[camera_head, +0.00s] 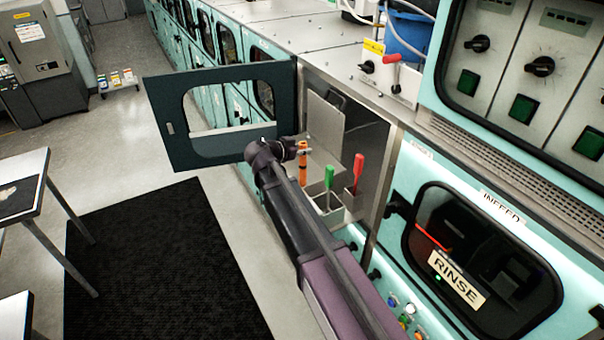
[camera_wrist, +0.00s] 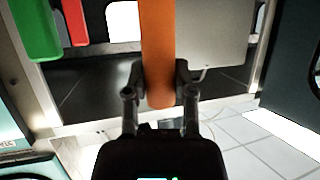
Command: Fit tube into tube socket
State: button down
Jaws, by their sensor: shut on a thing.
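An orange tube (camera_head: 302,170) stands roughly upright in my gripper (camera_head: 303,149), in front of the open cabinet bay. In the wrist view my gripper (camera_wrist: 159,80) has one finger on each side of the orange tube (camera_wrist: 158,40), near one end of it. The gripper is shut on the tube. I cannot make out the tube socket, nor whether the tube's far end touches anything.
The dark cabinet door (camera_head: 182,133) hangs open on the left. A metal plate (camera_head: 325,125) stands behind.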

aim_at(300, 169)
notch_tip(300, 169, down, 3)
jog(key=b, duration=0.2)
jog(key=shift+s+f+b, duration=0.15)
jog(key=shift+b, duration=0.2)
jog(key=shift+f, duration=0.3)
jog(key=shift+r, duration=0.1)
jog(key=shift+f+b, duration=2.1)
jog(key=shift+b, duration=0.15)
jog(key=shift+f, duration=0.2)
jog(key=shift+c, duration=2.2)
grip_release()
